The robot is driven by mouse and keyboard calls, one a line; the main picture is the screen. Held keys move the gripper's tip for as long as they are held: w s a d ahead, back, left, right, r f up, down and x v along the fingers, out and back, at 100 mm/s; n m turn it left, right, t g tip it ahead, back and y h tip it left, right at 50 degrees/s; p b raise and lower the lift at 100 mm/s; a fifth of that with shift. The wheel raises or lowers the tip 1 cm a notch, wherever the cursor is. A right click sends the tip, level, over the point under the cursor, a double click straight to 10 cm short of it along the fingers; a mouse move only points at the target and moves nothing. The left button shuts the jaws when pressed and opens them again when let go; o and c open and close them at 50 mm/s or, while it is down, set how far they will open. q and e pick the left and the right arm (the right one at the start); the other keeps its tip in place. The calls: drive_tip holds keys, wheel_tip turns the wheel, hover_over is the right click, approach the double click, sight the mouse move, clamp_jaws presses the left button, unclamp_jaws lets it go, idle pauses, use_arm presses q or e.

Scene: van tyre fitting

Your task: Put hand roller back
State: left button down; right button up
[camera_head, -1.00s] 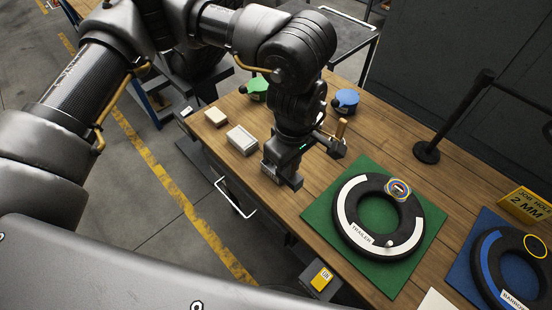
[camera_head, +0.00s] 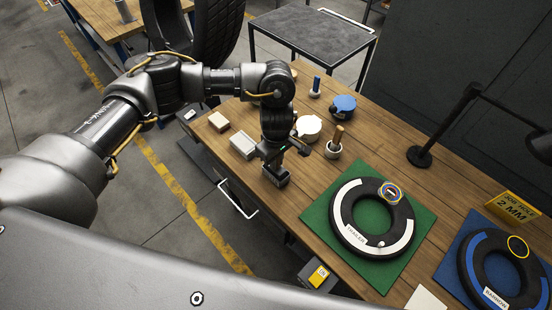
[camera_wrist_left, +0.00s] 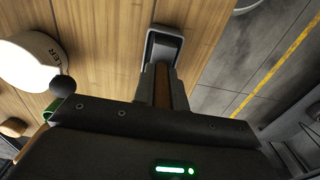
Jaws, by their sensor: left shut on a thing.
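My left gripper (camera_head: 276,179) hangs low over the wooden table, left of the green mat. It is shut on a brown handle, which I take to be the hand roller (camera_wrist_left: 163,88); the handle shows between the fingers in the left wrist view. A grey, rounded piece with a dark inner face (camera_wrist_left: 164,47) lies just beyond the fingertips; I cannot tell whether it belongs to the roller. In the head view the gripper hides most of the held thing. My right gripper is not in view.
A white pot (camera_head: 308,128), a cup with a wooden handle (camera_head: 334,147) and a blue pot (camera_head: 343,105) stand behind and right of the gripper. A tyre (camera_head: 374,216) lies on the green mat (camera_head: 412,251).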

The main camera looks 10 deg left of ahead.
use_arm(q)
drive_tip(key=shift+f, duration=0.4)
drive_tip(key=shift+f, duration=0.2)
drive_tip(key=c, duration=1.4)
unclamp_jaws()
drive_tip(key=shift+c, duration=0.2)
